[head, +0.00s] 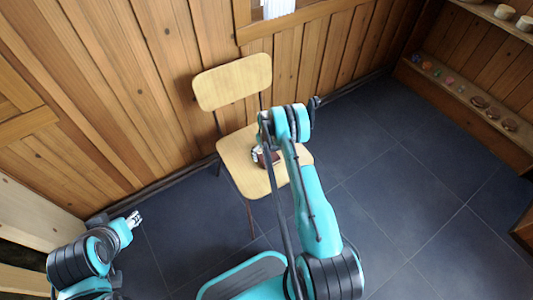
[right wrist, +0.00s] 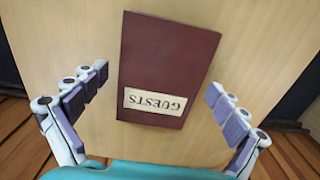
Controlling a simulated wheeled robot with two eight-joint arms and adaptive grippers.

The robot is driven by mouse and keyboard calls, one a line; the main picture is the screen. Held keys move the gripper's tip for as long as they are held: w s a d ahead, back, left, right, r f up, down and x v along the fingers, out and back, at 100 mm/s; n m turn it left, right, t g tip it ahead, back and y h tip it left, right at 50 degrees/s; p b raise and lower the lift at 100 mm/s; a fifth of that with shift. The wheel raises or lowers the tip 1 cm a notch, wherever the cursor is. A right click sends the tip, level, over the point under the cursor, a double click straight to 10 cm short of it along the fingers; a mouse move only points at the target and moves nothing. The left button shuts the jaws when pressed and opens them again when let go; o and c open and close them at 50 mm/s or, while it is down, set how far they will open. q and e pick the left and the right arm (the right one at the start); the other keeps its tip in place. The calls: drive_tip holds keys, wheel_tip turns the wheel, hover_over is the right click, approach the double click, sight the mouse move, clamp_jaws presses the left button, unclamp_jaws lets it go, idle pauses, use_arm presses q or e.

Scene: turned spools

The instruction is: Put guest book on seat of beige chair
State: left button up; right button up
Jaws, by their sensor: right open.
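The beige chair (head: 232,84) stands against the wooden wall, and its seat (head: 238,170) is partly covered by my right arm. The guest book (right wrist: 165,62), dark red with a cream "GUESTS" label, lies flat on the light wood seat (right wrist: 80,30) in the right wrist view. In the head view only a small part of the book (head: 268,158) shows beside my arm. My right gripper (right wrist: 152,100) is open, its fingers apart on either side of the book and not touching it. My left gripper (head: 134,219) is at the lower left, away from the chair; its finger opening is too small to tell.
Shelves (head: 470,105) with several small items stand at the right. A wood-panelled wall (head: 120,80) runs behind the chair. The dark tiled floor (head: 410,190) to the right of the chair is clear.

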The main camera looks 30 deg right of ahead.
wheel_tip(320, 180, up, 12)
drive_tip(key=p, duration=0.4)
wheel_tip(320, 180, up, 16)
drive_tip(key=t, duration=0.2)
hover_over(266, 153)
drive_tip(key=a, duration=0.4)
drive_tip(key=s+a+r+t, duration=0.1)
drive_tip(key=s+a+r, duration=0.15)
drive_tip(key=r, duration=0.35)
drive_tip(key=s+a+r, duration=0.2)
drive_tip(key=s+r, duration=0.1)
drive_tip(key=r, duration=0.3)
drive_tip(key=s+a+r+t, duration=0.2)
drive_tip(key=s+a+r, duration=0.4)
drive_tip(key=s+r, duration=0.4)
drive_tip(key=s+a+f+t, duration=0.1)
drive_tip(key=s+a+t, duration=0.1)
drive_tip(key=s, duration=0.9)
drive_tip(key=shift+s+a+f, duration=0.2)
drive_tip(key=shift+a+f, duration=0.05)
drive_tip(key=shift+a, duration=0.55)
